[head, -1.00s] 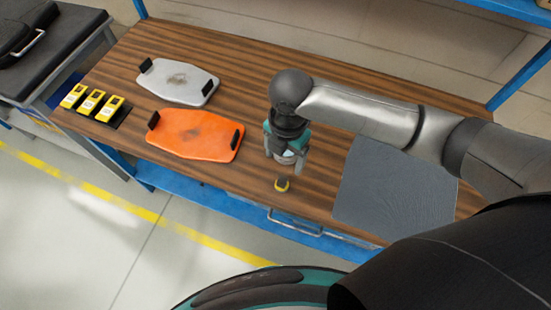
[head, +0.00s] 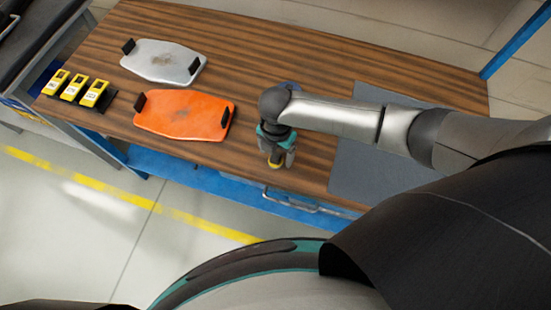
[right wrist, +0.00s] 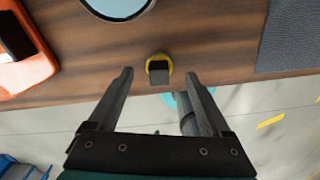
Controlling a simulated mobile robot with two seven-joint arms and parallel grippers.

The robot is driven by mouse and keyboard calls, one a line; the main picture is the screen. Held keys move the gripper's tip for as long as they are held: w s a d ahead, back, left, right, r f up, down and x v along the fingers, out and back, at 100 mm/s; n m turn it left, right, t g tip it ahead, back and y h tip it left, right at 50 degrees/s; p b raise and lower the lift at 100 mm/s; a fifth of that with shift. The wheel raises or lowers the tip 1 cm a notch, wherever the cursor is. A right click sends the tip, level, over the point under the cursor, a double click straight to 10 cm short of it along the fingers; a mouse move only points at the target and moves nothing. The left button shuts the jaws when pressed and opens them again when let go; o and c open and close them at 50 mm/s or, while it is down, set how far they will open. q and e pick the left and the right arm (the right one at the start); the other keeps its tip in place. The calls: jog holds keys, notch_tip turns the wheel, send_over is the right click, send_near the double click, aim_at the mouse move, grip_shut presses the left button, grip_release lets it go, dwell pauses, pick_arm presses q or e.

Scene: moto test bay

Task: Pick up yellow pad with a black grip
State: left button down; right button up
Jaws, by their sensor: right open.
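The small yellow pad with a black grip (right wrist: 159,66) sits on the wooden bench near its front edge, grip facing up. In the head view only a yellow sliver of the pad (head: 275,165) shows below my right gripper (head: 278,156). In the right wrist view my right gripper (right wrist: 159,76) is open and empty. Its fingertips are left and right of the pad, with a gap on each side. Whether the fingertips are level with the grip is hard to tell. My left gripper is not in view.
An orange board (head: 186,116) and a grey board (head: 165,62) with black handles lie left on the bench. Several yellow devices (head: 74,87) stand at its left end. A grey mat (head: 350,170) lies right. A round, dark-rimmed disc (right wrist: 118,7) lies behind the pad.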

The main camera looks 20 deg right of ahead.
aim_at(276, 156)
jog(key=shift+f, duration=1.5)
grip_shut()
